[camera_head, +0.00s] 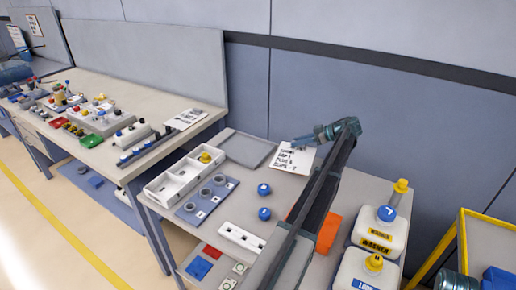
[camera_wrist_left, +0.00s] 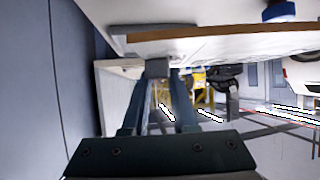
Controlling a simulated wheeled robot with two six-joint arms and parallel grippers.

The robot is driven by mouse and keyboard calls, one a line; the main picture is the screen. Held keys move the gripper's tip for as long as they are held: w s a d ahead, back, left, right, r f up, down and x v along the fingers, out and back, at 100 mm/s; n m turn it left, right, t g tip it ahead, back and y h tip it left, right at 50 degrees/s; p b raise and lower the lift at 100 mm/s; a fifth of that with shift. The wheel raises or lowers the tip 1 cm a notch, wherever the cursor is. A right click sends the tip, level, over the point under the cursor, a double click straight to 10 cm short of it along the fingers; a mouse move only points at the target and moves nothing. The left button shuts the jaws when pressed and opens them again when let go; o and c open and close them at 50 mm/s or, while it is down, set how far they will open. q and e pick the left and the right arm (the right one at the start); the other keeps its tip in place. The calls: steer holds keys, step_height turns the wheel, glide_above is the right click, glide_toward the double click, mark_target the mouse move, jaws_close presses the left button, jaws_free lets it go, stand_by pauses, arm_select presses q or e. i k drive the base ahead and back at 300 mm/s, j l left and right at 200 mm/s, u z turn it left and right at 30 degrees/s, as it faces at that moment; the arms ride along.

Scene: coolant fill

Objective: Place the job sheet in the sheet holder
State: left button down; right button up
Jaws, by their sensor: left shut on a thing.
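The job sheet (camera_head: 291,160), white with dark handwriting-like lines, is at the back of the near table, right of a grey tray. In the left wrist view the fingertips (camera_wrist_left: 158,68) are closed together near the table's edge; the grip on the thin sheet is hard to make out there. I cannot pick out the sheet holder with certainty. Whether the sheet touches the table is unclear. My right gripper is not in view.
The empty grey tray (camera_head: 246,149) lies left of the sheet. A white bin (camera_head: 172,187), blue caps (camera_head: 264,189), an orange block (camera_head: 328,232) and white jugs (camera_head: 379,236) crowd the table. The wall (camera_head: 400,130) is close behind.

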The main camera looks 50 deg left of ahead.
mark_target(244, 149)
steer(key=k+j+z, duration=0.1)
steer(key=k, duration=0.25)
steer(key=k+j+z, duration=0.1)
steer(key=k+j, duration=0.15)
steer(key=k, duration=0.15)
steer(key=k+j+z, duration=0.1)
steer(key=j, duration=0.3)
steer(key=k+j+z, duration=0.15)
steer(key=j, duration=0.25)
steer(key=k+j+z, duration=0.1)
steer(key=j, duration=0.25)
steer(key=i+j+z, duration=0.1)
steer(key=j, duration=0.4)
steer(key=j+z, duration=0.1)
steer(key=j, duration=0.45)
